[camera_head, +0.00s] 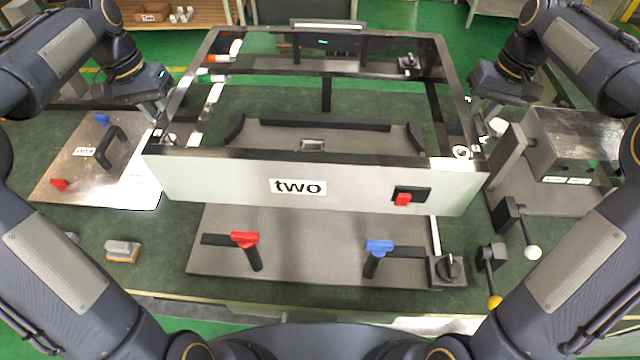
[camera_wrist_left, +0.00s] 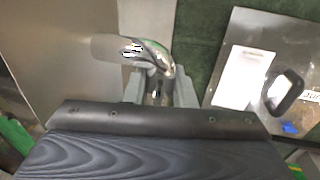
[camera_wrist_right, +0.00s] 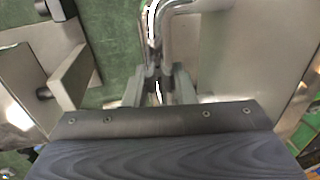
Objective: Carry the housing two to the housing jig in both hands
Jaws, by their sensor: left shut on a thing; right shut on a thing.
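Housing two (camera_head: 230,180) is a large open metal frame with a pale front panel labelled "two" and a red switch. It is held over the housing jig (camera_head: 315,240), a grey plate with black stops and red and blue clamp handles; the gap is hard to judge. My left gripper (camera_head: 160,112) is shut on the housing's left side handle, a shiny bent bar in the left wrist view (camera_wrist_left: 150,50). My right gripper (camera_head: 482,112) is shut on the right handle, also seen in the right wrist view (camera_wrist_right: 172,18). The front panel hides part of the jig.
A metal plate (camera_head: 85,180) with a black handle lies left of the jig. A grey block (camera_head: 122,250) lies at front left. A metal fixture (camera_head: 575,145) and levers with white and yellow knobs (camera_head: 533,252) stand close on the right.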

